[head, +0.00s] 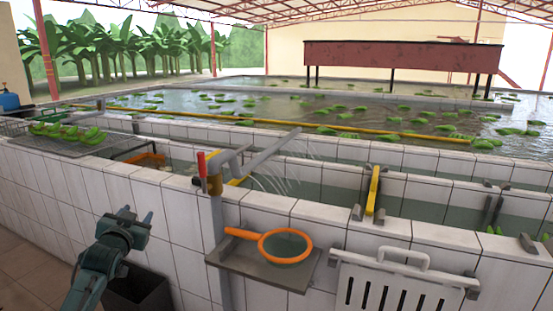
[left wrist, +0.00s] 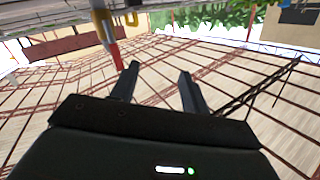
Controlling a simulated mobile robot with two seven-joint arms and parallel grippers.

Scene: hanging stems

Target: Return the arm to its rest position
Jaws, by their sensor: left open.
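My left gripper (head: 127,215) is in the head view at the lower left, in front of the white tiled wall of the basin. Its fingers point up. In the left wrist view its two fingers (left wrist: 158,82) stand apart with nothing between them, so it is open and empty. The wrist view looks up at the roof trusses (left wrist: 230,75). My right gripper is not in either view.
A pipe with a red-handled valve (head: 202,168) rises right of my left gripper. An orange strainer (head: 285,246) lies on a metal shelf (head: 250,272). A dark bin (head: 140,290) stands below the gripper. Green bananas (head: 68,132) lie on a rack.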

